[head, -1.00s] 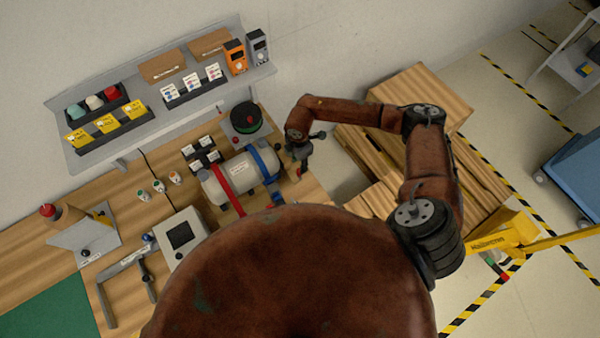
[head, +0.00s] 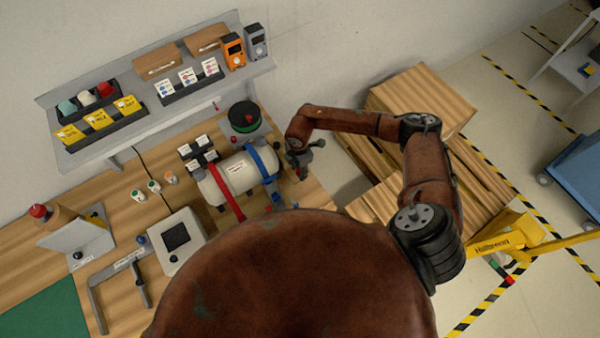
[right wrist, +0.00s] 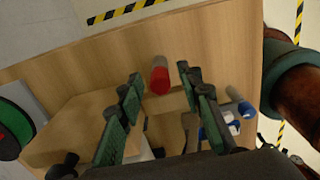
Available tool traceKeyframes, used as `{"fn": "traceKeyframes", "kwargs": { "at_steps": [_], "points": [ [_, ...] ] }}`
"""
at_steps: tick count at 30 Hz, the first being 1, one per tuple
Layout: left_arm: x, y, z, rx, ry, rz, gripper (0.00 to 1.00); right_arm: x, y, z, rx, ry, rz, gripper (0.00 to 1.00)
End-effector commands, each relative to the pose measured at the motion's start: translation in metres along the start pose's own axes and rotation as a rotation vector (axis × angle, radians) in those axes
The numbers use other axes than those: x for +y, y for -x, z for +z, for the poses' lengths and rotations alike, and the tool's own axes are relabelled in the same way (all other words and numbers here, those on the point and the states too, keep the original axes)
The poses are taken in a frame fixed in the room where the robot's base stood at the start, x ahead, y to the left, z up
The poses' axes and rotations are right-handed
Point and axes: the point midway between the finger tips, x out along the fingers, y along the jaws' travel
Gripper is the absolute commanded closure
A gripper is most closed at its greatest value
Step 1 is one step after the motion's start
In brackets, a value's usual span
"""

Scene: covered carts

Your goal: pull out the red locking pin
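A red cylinder with a pale grey end (right wrist: 160,80), which looks like the locking pin, shows in the right wrist view against the wooden bench. My right gripper (right wrist: 160,82) has its two dark green fingers spread, one on each side of the red cylinder in the picture. I see no finger touching it, and the depth between them is hard to tell. In the head view my right gripper (head: 304,168) is small, over the bench's right end beside the strapped grey cylinder (head: 235,174). The pin is not clear there. My left gripper is not in view.
The grey cylinder has red and blue straps. A green-and-black spool (head: 244,116) stands behind it. A grey shelf (head: 150,112) with bins hangs above. Wooden crates (head: 420,100) stand right of the bench, and a yellow pallet jack (head: 495,243) lies farther right.

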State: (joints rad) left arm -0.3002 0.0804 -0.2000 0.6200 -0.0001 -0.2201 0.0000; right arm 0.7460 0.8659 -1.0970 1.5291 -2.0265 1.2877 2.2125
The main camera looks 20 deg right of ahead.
Motion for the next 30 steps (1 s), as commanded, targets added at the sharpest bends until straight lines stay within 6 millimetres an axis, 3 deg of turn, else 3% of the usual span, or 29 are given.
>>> {"fn": "traceKeyframes", "kwargs": {
  "at_steps": [25, 30],
  "points": [
    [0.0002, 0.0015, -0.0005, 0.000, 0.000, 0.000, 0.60, -0.0001, 0.0001, 0.0003, -0.001, 0.000, 0.000, 0.67],
    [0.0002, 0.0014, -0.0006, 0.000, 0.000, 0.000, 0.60, -0.0002, 0.0001, 0.0002, -0.001, 0.000, 0.000, 0.78]
  ]
}}
